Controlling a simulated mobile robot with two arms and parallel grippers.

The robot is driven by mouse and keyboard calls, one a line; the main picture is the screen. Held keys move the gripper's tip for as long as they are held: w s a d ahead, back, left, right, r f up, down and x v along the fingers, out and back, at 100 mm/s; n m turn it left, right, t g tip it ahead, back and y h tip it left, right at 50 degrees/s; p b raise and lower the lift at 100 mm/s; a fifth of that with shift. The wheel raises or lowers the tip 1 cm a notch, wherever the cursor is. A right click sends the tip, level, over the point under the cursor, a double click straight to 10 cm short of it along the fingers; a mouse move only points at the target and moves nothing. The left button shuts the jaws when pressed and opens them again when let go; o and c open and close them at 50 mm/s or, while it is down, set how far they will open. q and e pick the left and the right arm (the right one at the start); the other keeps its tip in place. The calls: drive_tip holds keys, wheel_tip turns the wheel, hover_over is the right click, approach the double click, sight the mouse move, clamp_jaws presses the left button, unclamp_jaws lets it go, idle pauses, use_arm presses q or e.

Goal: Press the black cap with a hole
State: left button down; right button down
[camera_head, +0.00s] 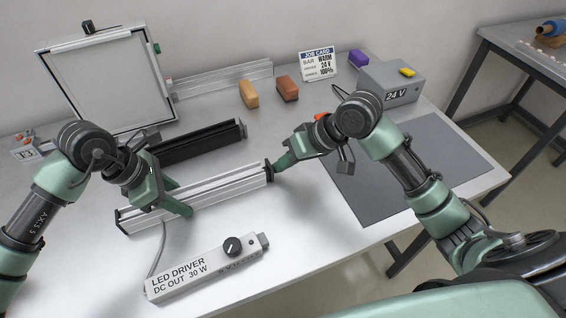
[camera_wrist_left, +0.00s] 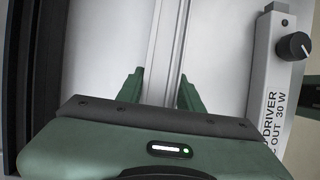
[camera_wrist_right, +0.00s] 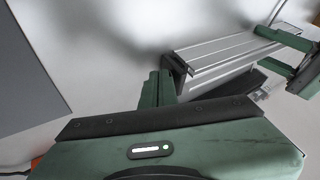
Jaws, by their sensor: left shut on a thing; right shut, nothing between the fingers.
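The silver aluminium bar (camera_head: 225,188) lies on the table, long and ribbed along its length. A black cap (camera_head: 269,170) is at its right end; it also shows in the right wrist view (camera_wrist_right: 177,72). No hole in it can be made out, and I cannot tell whether it is flush. My left gripper (camera_head: 180,198) is shut on the bar near its middle, one finger on each side. My right gripper (camera_head: 279,165) is shut and empty, its fingertips at the cap's outer face, touching or nearly so.
An LED driver box (camera_head: 205,268) lies in front of the bar. A black bar (camera_head: 200,144) lies behind it. A grey mat (camera_head: 380,200) at the right is mostly clear.

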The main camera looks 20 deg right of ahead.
sight(272, 168)
drive_tip(key=shift+s+a, duration=0.1)
drive_tip(key=shift+a, duration=1.35)
use_arm(q)
drive_tip(key=shift+d, duration=0.15)
use_arm(e)
drive_tip(key=shift+a, duration=0.1)
use_arm(q)
drive_tip(key=shift+s, duration=0.1)
use_arm(e)
drive_tip(key=d, duration=0.4)
drive_tip(key=shift+d, duration=0.3)
drive_tip(key=v, duration=1)
drive_tip(key=shift+d, duration=0.1)
use_arm(q)
drive_tip(key=c, duration=0.8)
unclamp_jaws()
drive_tip(key=shift+c, duration=0.2)
